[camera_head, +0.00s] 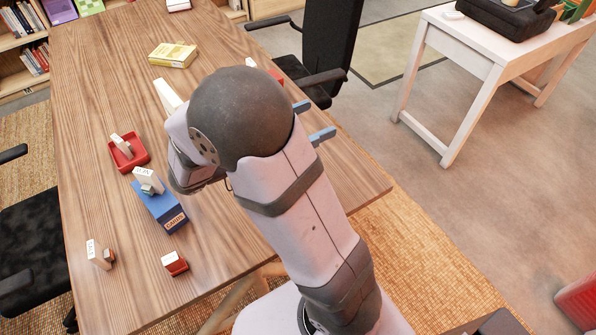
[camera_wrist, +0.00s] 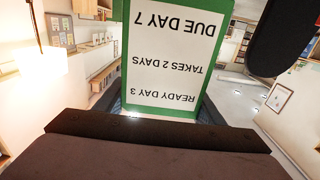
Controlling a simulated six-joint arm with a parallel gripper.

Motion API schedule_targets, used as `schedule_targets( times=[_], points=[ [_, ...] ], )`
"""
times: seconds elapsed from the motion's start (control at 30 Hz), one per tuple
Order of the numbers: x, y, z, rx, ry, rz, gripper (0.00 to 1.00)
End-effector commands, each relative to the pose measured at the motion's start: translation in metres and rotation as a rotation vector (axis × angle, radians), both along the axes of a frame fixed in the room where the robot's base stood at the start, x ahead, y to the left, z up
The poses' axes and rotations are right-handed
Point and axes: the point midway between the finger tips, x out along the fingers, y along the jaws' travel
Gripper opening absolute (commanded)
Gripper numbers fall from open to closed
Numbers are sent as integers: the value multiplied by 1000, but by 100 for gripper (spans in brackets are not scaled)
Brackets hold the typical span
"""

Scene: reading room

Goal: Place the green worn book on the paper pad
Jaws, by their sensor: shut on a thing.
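A green-bordered, flat-faced thing, the green book (camera_wrist: 178,55), fills the upper middle of the wrist view. Its white label reads, upside down, "READY DAY 3, TAKES 2 DAYS, DUE DAY 7". My gripper (camera_wrist: 160,112) is shut on its near end, and the fingers are mostly hidden behind the dark housing. In the head view my arm hides the book and most of the gripper. I cannot pick out a paper pad for certain in either view.
On the wooden table (camera_head: 105,75) are a yellow block-like item (camera_head: 173,55), a red tray (camera_head: 128,153), a blue box (camera_head: 160,207) and a small red-and-white item (camera_head: 174,263). A black chair (camera_head: 335,40) stands at the right edge. The table's far left is clear.

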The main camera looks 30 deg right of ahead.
Motion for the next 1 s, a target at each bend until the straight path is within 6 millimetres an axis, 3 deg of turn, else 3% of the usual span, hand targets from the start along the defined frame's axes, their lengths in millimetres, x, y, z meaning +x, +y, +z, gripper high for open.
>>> schedule_targets(
  times=[0.3, 0.57, 1.0],
  points=[
    [0, 0, -45, -2, 3, 1, 35],
    [0, 0, -52, -1, 0, 2, 35],
    [0, 0, -92, -2, 0, 1, 35]
  ],
)
